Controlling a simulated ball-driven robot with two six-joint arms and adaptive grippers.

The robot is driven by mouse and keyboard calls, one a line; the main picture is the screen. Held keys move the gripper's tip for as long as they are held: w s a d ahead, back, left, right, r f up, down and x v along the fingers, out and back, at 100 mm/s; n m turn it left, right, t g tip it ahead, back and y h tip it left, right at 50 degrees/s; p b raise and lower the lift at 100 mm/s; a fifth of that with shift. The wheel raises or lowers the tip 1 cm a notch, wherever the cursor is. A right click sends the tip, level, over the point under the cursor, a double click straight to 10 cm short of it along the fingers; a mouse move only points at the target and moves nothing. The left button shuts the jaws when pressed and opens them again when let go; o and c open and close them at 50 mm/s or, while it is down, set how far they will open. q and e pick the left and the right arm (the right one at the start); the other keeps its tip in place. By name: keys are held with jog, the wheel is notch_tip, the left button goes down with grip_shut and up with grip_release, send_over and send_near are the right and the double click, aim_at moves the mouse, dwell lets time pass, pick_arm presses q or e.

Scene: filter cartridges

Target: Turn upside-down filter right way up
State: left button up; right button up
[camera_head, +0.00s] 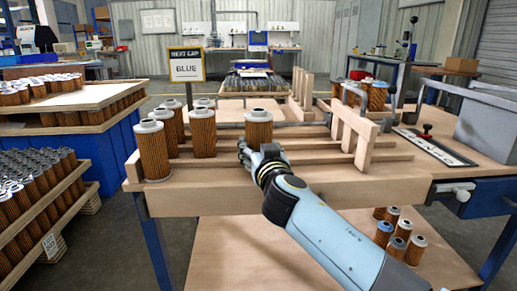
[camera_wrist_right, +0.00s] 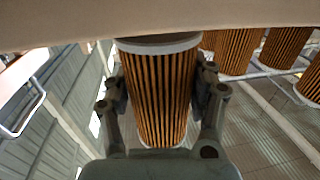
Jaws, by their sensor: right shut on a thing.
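My right gripper (camera_head: 246,152) is shut on a filter cartridge (camera_head: 258,128) with orange-brown pleats and a pale cap with a dark centre. The cartridge is upright at the front middle of the wooden bench rack. In the right wrist view the two fingers (camera_wrist_right: 161,88) press on both sides of the pleated filter (camera_wrist_right: 155,105). Its pale end cap is close to a beige board edge. Whether it touches the rack is hard to tell. Several similar filters (camera_head: 153,152) stand upright to its left. My left gripper is not in view.
The wooden bench (camera_head: 290,192) has slats and upright wooden posts (camera_head: 357,138) right of the filter. Several filters (camera_head: 397,243) stand on the lower shelf. Filled pallets (camera_head: 70,205) are at left. A grey bin (camera_head: 488,122) is at right.

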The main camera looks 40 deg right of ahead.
jog(key=shift+r, duration=0.25)
jog(key=shift+f+b, duration=0.45)
dwell(0.5)
jog(key=o, duration=1.3)
jog(key=v, duration=1.2)
